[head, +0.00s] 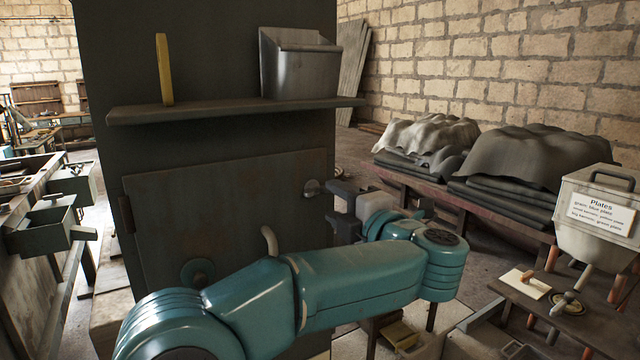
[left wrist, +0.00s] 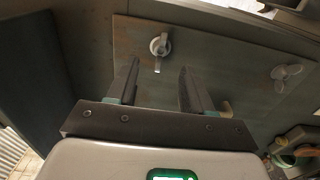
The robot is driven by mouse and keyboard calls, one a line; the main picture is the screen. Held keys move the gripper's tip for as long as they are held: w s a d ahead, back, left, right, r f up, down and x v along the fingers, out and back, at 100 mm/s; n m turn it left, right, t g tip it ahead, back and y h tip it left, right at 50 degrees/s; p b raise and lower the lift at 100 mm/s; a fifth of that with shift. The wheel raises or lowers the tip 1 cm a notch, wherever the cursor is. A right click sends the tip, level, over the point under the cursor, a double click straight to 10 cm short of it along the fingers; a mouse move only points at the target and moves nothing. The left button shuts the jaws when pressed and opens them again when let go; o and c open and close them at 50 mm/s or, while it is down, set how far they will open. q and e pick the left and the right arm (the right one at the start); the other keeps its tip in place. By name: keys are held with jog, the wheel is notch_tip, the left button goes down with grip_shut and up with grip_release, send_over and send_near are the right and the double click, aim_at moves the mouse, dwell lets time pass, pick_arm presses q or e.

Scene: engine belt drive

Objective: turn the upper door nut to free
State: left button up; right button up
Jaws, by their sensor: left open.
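The upper door nut (head: 311,188) is a small metal nut at the right edge of the dark cabinet door (head: 220,190). In the left wrist view this nut (left wrist: 160,45) appears as a light round boss with a short lever, ahead of the jaws and between their lines. My left gripper (head: 335,208) is open, just right of the nut in the head view. In the left wrist view the two fingers (left wrist: 160,72) stand apart with nothing between them. They appear short of the nut. A winged nut (left wrist: 287,73) shows farther right. My right gripper is not in view.
A curved handle (head: 268,240) and a round knob (head: 197,272) are on the door. A shelf (head: 230,108) above holds a metal bin (head: 298,65) and a yellow bar (head: 164,70). A side table (head: 565,310) stands at right. My left arm covers the lower door.

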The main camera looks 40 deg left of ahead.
aim_at(316, 190)
pick_arm(q)
jog(key=p+x, duration=0.1)
jog(key=x, duration=0.5)
jog(key=shift+a+f, duration=0.1)
grip_shut()
